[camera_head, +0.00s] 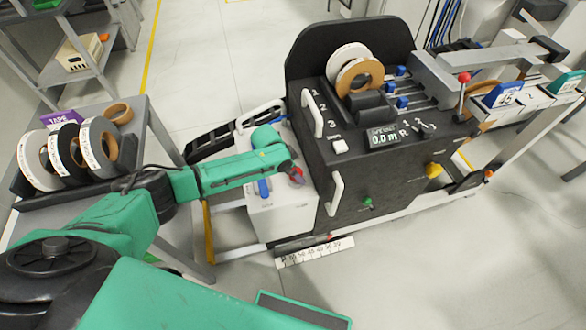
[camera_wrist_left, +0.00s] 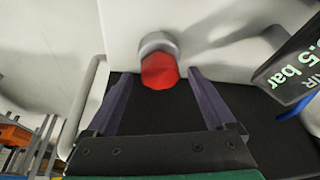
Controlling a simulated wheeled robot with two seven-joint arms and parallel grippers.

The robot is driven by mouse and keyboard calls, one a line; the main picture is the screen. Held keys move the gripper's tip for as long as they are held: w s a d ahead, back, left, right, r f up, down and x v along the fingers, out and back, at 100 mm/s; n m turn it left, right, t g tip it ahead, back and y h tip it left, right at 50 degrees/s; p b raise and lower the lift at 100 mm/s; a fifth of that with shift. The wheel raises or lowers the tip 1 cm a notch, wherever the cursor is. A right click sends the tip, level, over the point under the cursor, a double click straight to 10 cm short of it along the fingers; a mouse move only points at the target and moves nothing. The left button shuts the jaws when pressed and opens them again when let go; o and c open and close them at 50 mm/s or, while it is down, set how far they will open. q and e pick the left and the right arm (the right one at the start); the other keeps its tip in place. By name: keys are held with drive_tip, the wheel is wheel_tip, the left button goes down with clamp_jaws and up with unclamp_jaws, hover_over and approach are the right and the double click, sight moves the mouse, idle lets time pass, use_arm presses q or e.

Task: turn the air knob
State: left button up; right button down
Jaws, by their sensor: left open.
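The air knob is a red knob on a grey collar, on the pale wall of the machine (camera_head: 335,170). In the left wrist view the red knob (camera_wrist_left: 160,70) sits between the two finger ends, with a gap showing on each side. In the head view a bit of the red knob (camera_head: 297,175) shows at the end of my left arm. My left gripper (camera_wrist_left: 158,78) is open around the knob and holds nothing. In the head view the fingers are small and hard to make out. My right gripper is not in view.
A tilted display (camera_wrist_left: 290,75) reading "bar" and "AIR" is close on the right in the left wrist view. A white curved handle (camera_head: 336,193) stands out from the black panel. A rack of tape rolls (camera_head: 98,147) is at the left. Floor is clear at the lower right.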

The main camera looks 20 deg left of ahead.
use_arm(q)
drive_tip(key=p+v, duration=0.1)
drive_tip(key=v, duration=1.3)
drive_tip(key=shift+r, duration=0.2)
drive_tip(key=shift+s+a, duration=0.1)
drive_tip(key=shift+s, duration=0.05)
